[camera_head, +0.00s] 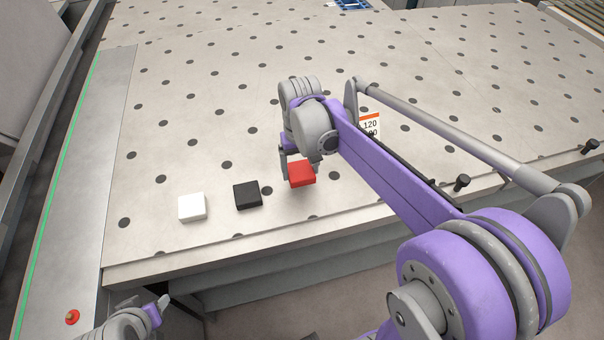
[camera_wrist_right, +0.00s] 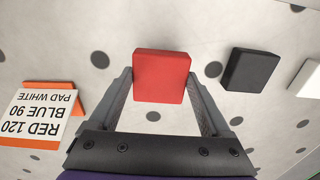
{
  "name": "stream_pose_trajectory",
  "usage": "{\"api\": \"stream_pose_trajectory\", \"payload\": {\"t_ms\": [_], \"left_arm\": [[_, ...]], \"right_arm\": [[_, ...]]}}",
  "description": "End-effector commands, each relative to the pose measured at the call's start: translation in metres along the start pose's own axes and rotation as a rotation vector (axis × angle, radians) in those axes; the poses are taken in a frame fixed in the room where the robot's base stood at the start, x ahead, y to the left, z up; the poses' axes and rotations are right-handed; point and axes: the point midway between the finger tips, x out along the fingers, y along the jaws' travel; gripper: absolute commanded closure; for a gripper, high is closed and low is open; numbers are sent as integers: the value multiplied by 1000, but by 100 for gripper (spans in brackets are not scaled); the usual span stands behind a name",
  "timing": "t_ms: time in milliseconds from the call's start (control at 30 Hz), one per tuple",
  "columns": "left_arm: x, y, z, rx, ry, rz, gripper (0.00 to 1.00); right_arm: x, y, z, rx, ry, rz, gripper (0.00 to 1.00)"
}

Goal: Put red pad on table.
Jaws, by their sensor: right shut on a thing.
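The red pad (camera_head: 301,174) is a small square block between the fingers of my right gripper (camera_head: 302,168), over the front part of the perforated table (camera_head: 215,85). In the right wrist view the red pad (camera_wrist_right: 161,77) sits between the two fingertips of the right gripper (camera_wrist_right: 160,88), which is shut on it. Whether the pad touches the table or hangs just above it I cannot tell. My left gripper (camera_head: 163,303) is low at the left, off the table's front edge; its opening is unclear.
A black pad (camera_head: 247,195) and a white pad (camera_head: 192,207) lie in a row left of the red one. A card (camera_head: 370,125) with an orange top, reading "RED 120, BLUE 90, PAD WHITE" in the wrist view, stands to the right. A red button (camera_head: 72,317) is at lower left.

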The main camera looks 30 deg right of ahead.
Motion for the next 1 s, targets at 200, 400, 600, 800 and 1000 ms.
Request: {"api": "stream_pose_trajectory", "payload": {"t_ms": [200,400,600,800,1000], "left_arm": [[2,0,2,0,-2,0,50],[1,0,2,0,-2,0,50],[4,0,5,0,-5,0,50],[3,0,4,0,-5,0,50],[2,0,2,0,-2,0,50]], "right_arm": [[30,0,0,0,0,0,80],[32,0,0,0,0,0,80],[36,0,1,0,-1,0,80],[34,0,0,0,0,0,0],[32,0,0,0,1,0,0]]}}
